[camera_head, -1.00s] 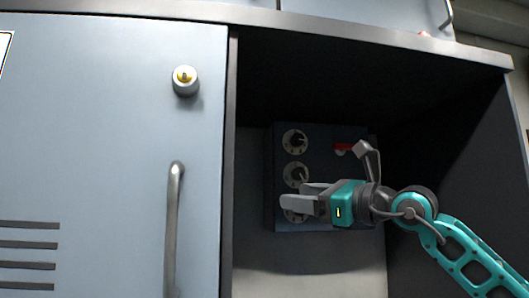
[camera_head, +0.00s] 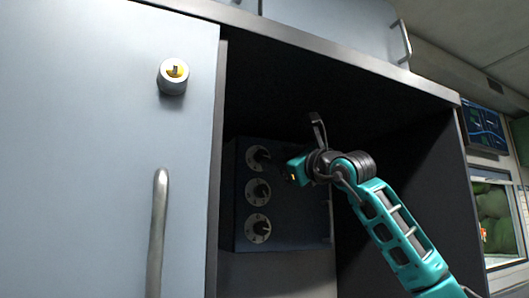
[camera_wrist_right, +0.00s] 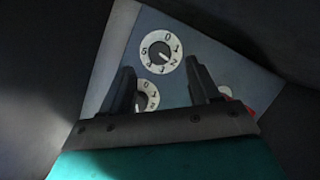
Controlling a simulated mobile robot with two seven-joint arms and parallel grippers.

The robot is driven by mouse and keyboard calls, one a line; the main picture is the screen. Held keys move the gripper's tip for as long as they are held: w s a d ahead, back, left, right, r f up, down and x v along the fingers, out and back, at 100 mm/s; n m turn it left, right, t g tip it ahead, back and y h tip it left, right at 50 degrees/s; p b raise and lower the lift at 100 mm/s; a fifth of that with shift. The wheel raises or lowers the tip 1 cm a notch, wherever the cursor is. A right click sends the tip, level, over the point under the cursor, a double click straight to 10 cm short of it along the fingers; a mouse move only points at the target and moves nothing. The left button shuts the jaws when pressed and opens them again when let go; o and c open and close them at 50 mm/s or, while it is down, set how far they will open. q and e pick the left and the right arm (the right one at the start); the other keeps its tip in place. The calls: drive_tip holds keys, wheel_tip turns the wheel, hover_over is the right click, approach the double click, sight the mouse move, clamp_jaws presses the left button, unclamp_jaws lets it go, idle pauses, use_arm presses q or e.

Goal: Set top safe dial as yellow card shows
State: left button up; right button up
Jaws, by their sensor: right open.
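The dark blue safe (camera_head: 297,228) stands inside the open cabinet, with a column of three round dials on its face. The top dial (camera_head: 258,157) has a black knob and a pale ring. The middle dial (camera_head: 257,191) and bottom dial (camera_head: 257,227) sit below it. My right gripper (camera_head: 288,166) is open, just right of the top dial; its fingers barely show there. In the right wrist view its fingers (camera_wrist_right: 164,78) stand apart, with a numbered dial (camera_wrist_right: 162,51) beyond them, its pointer toward lower right. I see no yellow card. My left gripper is out of view.
The cabinet's dark side wall (camera_head: 408,190) and top edge frame the opening. A pale door (camera_head: 100,160) with a vertical handle (camera_head: 158,230) and a yellow-faced knob (camera_head: 174,72) lies left. A red part (camera_wrist_right: 248,107) on the safe shows in the wrist view.

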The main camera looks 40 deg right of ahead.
sight(263, 155)
drive_tip(key=p+x, duration=0.1)
drive_tip(key=x, duration=0.3)
drive_tip(key=shift+w+r, duration=0.2)
drive_tip(key=shift+w, duration=0.4)
drive_tip(key=shift+w+r, duration=0.1)
drive_tip(key=shift+w, duration=0.25)
drive_tip(key=shift+c, duration=0.2)
drive_tip(key=c, duration=1)
